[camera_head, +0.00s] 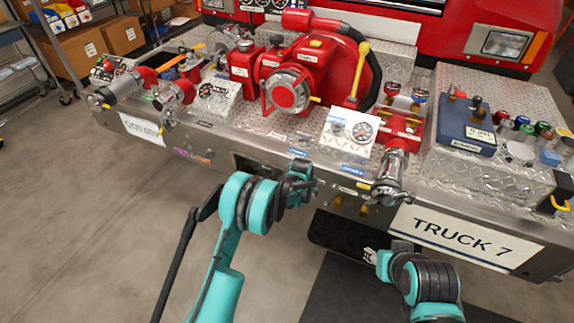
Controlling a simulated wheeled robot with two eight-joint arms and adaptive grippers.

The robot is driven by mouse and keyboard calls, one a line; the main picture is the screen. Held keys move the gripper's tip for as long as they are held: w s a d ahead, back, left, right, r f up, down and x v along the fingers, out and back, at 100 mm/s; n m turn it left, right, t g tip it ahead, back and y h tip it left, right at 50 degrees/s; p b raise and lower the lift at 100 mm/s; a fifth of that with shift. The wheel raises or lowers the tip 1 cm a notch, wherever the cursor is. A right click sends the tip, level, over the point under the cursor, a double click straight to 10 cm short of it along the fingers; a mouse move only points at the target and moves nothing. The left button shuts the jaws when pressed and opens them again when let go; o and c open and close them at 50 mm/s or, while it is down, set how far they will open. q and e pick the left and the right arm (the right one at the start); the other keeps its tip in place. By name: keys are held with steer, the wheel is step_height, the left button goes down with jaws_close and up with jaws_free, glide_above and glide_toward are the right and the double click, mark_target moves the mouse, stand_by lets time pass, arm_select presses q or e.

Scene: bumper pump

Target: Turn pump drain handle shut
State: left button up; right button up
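The red pump (320,65) sits on the diamond-plate deck of the truck's bumper. A yellow-tipped lever (358,72) stands nearly upright on its right side. My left gripper (303,182) is in front of the bumper face, below the white gauge panel. Its fingers are small and dark, and I cannot tell whether they touch anything.
A metal outlet (391,178) juts from the bumper's front right of the gauge panel (348,130). More fittings (122,88) project at the left end. A blue case (467,137) and colored caps stand on the right deck. The floor at left is clear.

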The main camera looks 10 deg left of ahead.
arm_select(q)
steer(key=s+a+r+p, duration=0.1)
steer(key=s+a+r, duration=0.1)
steer(key=r, duration=0.6)
steer(key=s+a+r+p, duration=0.1)
steer(key=s+a+r, duration=0.2)
steer(key=r, duration=0.5)
steer(key=s+a+r+n+t, duration=0.1)
steer(key=s+a+r, duration=0.1)
steer(key=s+r, duration=0.3)
steer(key=shift+a+r+p, duration=0.25)
steer(key=shift+r+p, duration=0.15)
steer(key=shift+r, duration=1.25)
arm_select(e)
steer(key=shift+s+r, duration=0.1)
steer(key=shift+r, duration=1.65)
arm_select(q)
steer(key=shift+f, duration=0.1)
